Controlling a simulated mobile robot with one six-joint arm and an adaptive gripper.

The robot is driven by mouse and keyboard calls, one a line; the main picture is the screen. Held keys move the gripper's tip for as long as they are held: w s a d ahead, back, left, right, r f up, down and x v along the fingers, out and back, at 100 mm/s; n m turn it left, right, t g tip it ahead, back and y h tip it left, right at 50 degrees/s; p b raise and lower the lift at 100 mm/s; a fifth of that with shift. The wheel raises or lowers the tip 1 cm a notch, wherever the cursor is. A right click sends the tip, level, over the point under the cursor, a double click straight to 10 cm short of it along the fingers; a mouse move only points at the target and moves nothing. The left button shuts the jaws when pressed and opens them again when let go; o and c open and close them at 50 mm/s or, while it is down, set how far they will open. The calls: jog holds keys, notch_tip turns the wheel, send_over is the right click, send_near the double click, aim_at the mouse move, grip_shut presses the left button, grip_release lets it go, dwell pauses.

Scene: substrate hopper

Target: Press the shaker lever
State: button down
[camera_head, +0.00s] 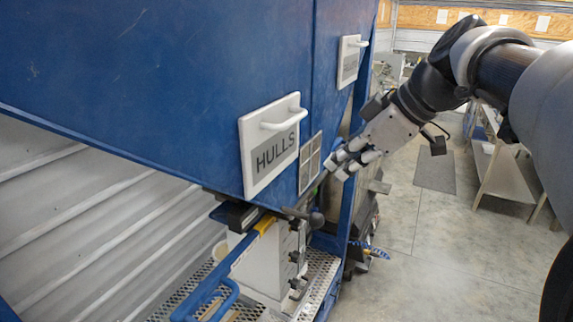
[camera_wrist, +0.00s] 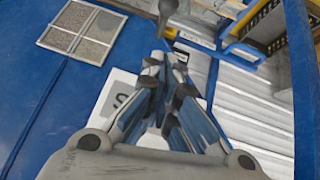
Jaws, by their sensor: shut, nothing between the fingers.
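A dark lever with a round knob (camera_head: 316,219) sticks out under the blue hopper, below the HULLS panel; I take it as the shaker lever. In the wrist view a grey knob on a rod (camera_wrist: 168,8) shows at the top edge, just beyond my fingertips. My gripper (camera_head: 341,165) is shut and empty, above and right of the knob, close to the hopper's corner. It also shows in the wrist view (camera_wrist: 165,62). The fingers look apart from the knob. Part of the lever's rod is hard to make out.
The HULLS panel (camera_head: 270,145) with its white handle stands out from the blue hopper wall, beside a small mesh window (camera_head: 310,162). A blue bar with a yellow part (camera_head: 225,265) lies below, near a white box (camera_head: 265,262).

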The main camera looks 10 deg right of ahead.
send_over(321, 223)
jog(key=a, duration=0.2)
jog(key=f, duration=0.8)
jog(key=shift+w, duration=0.35)
jog(key=shift+d+f, duration=0.2)
jog(key=shift+f, duration=0.4)
jog(key=shift+d+f, duration=0.15)
jog(key=shift+f, duration=0.4)
jog(key=shift+w+d+f, duration=0.1)
jog(key=shift+f, duration=0.45)
jog(key=shift+d+f+b, duration=0.1)
jog(key=shift+f+b, duration=0.2)
jog(key=shift+b, duration=0.3)
jog(key=f+b, duration=0.1)
jog(key=b, duration=0.2)
jog(key=f+t+y+b, duration=0.1)
jog(key=b, duration=0.2)
jog(key=f+b, duration=0.1)
jog(key=b, duration=0.2)
jog(key=shift+s+d+y, duration=0.3)
notch_tip(321, 223, down, 2)
jog(key=b, duration=0.4)
jog(key=shift+s+t+b, duration=0.1)
jog(key=shift+t+b, duration=0.2)
jog(key=shift+r, duration=0.1)
